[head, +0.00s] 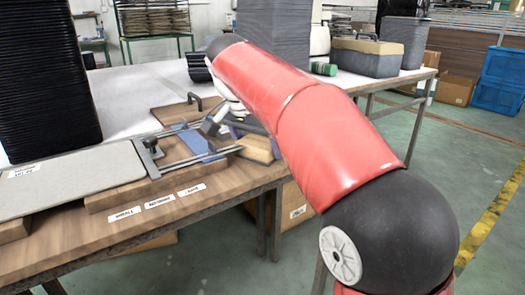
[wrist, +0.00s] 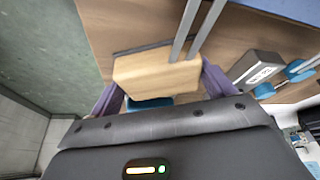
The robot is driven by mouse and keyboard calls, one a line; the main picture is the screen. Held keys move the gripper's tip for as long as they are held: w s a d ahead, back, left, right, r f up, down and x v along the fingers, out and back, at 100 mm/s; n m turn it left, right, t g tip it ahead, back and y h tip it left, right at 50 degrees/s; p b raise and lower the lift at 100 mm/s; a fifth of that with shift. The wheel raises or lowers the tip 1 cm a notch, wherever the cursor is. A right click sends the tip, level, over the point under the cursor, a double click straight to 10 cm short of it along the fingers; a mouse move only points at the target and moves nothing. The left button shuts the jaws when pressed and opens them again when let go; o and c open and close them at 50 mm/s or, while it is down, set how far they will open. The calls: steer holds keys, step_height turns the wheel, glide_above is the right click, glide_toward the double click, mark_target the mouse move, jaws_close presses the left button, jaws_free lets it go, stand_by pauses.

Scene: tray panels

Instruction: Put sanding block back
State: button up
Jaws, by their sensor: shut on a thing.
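The sanding block (head: 258,149), a light wooden block with a dark edge, is at the right end of the workbench in the head view. In the wrist view the block (wrist: 155,75) lies between the two purple fingers of my gripper (wrist: 161,86), which is shut on it. In the head view my gripper (head: 250,134) is partly hidden by my red arm. The block shows over the bench's right edge area; whether it touches the bench is not clear.
A metal clamp frame (head: 200,160) lies left of the block, beside a grey panel (head: 75,178). Paper labels (head: 158,202) line the bench front. A black stack (head: 45,75) stands at left. A handled toolbox (head: 365,55) sits at back right.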

steer(key=shift+r, duration=0.15)
steer(key=o, duration=0.9)
steer(key=shift+o, duration=0.2)
steer(key=p+v, duration=0.4)
steer(key=v, duration=0.8)
steer(key=s+d+f+n+t+y, duration=0.15)
steer(key=s+d+f+n, duration=0.35)
steer(key=s+d+f, duration=0.9)
steer(key=s+d+f+n, duration=0.1)
steer(key=s+d+f, duration=0.3)
steer(key=s+f, duration=0.4)
steer(key=shift+s+f+n+y, duration=0.3)
steer(key=shift+s+f+y, duration=0.15)
steer(key=shift+f, duration=0.2)
steer(key=shift+d+t, duration=0.1)
steer(key=shift+t, duration=0.15)
